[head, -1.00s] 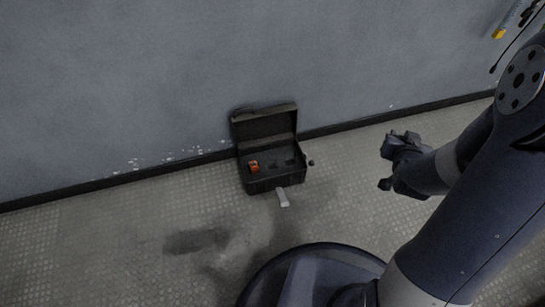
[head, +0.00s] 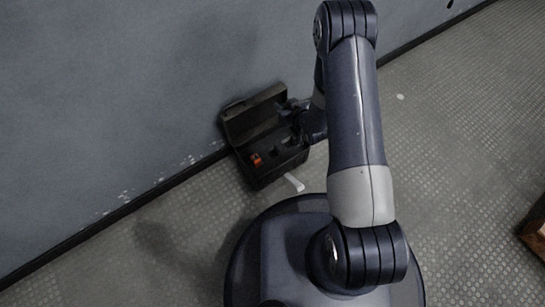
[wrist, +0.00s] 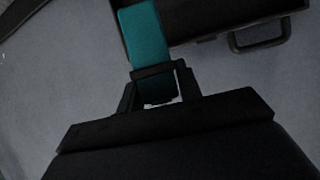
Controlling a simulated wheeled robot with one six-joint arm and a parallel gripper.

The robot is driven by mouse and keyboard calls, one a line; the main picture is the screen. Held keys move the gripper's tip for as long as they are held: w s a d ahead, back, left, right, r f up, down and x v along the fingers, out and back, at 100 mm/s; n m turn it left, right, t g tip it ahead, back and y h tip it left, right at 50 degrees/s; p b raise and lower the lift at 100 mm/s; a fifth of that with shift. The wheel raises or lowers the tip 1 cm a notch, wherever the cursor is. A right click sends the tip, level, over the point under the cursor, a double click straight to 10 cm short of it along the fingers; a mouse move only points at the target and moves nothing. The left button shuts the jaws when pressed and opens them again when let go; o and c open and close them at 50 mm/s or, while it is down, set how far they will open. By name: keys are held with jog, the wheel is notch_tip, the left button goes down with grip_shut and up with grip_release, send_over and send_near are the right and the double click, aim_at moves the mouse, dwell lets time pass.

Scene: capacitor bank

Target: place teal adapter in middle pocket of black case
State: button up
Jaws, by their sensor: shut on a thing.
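The black case (head: 262,178) stands open on the floor against the wall, its lid (head: 250,116) tilted back. Dark pockets show inside it, with an orange thing (head: 256,160) in the left one. My gripper (head: 290,112) is at the right side of the case, in front of part of the lid and the right end. In the wrist view my gripper (wrist: 160,88) is shut on the teal adapter (wrist: 146,36), which sticks out beyond the fingers. A dark edge of what looks like the case (wrist: 215,18) lies beyond the adapter. The head view does not show the adapter clearly.
A dark handle (wrist: 262,35) shows at the upper right of the wrist view. A pale strip (head: 294,182) lies on the floor in front of the case. A brown box (head: 535,232) stands at the right edge. The floor right of my arm is mostly clear.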

jog(key=s+a+f+n+g+y, duration=0.1)
jog(key=s+a+f, duration=0.15)
jog(key=f, duration=0.35)
jog(key=s+a+f+n+y, duration=0.1)
jog(key=a+f, duration=0.2)
jog(key=f, duration=0.3)
jog(key=b, duration=0.4)
send_over(271, 154)
notch_tip(271, 154, down, 7)
jog(key=shift+w+f+b, duration=0.15)
jog(key=shift+f+b, duration=0.65)
jog(key=shift+f, duration=0.85)
jog(key=shift+f, duration=0.15)
jog(key=o, duration=1)
